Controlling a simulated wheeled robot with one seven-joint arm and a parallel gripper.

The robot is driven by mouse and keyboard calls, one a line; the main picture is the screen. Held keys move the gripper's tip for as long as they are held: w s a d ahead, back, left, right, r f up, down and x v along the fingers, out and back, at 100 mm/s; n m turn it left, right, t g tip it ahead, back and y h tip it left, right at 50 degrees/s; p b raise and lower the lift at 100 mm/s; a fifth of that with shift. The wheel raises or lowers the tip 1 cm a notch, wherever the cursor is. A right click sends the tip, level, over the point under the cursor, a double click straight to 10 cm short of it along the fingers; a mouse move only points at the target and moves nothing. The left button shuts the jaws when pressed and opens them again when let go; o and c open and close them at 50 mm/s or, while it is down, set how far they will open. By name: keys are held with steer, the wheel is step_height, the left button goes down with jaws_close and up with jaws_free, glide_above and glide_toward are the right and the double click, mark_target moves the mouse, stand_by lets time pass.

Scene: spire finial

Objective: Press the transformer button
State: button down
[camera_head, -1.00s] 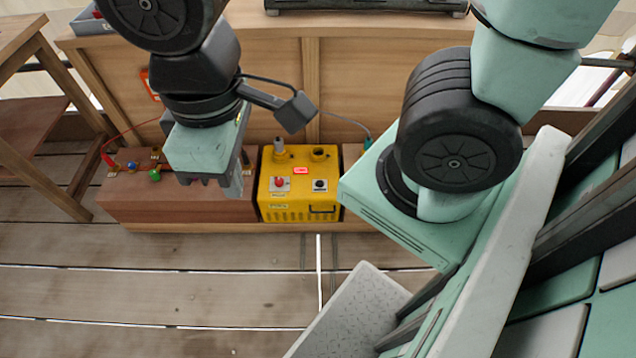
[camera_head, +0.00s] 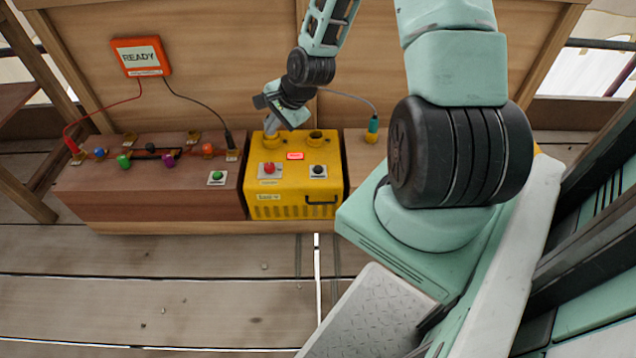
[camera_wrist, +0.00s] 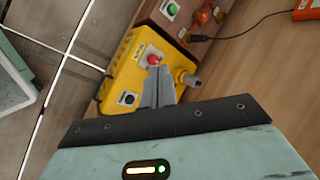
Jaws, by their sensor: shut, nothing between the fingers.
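The yellow transformer box (camera_head: 293,197) stands on a low ledge against the wooden wall. Its front carries a red button (camera_head: 269,169) on the left and a black one (camera_head: 318,170) on the right, with a small lit red display (camera_head: 295,156) between and above. In the wrist view the red button (camera_wrist: 153,59) shows just beyond my gripper's fingertips (camera_wrist: 155,72), and the black one (camera_wrist: 128,98) is left of the fingers. My gripper is shut and empty, above the box in the head view (camera_head: 290,116). I cannot tell whether the fingertips touch the red button.
A brown box (camera_head: 150,205) left of the transformer has a green button (camera_head: 217,177) and several coloured knobs. Above it an orange panel (camera_head: 141,57) reads READY. Posts rise from the transformer top, and a cabled plug (camera_head: 373,126) stands to the right. The plank floor in front is clear.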

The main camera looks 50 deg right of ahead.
steer(key=s+d+f+m+t+h+b, duration=0.3)
steer(key=d+f+m+b, duration=0.3)
steer(key=d+f+m, duration=0.4)
steer(key=d+f, duration=0.4)
steer(key=d, duration=0.1)
steer(key=shift+s+d+f+m+b, duration=0.15)
steer(key=shift+f+m+b, duration=0.1)
steer(key=shift+m+b, duration=0.05)
steer(key=shift+f, duration=0.1)
steer(key=b, duration=0.7)
glide_above(321, 169)
step_height(321, 169, down, 6)
steer(key=shift+f, duration=1.35)
steer(key=shift+f, duration=0.1)
steer(key=shift+f, duration=0.3)
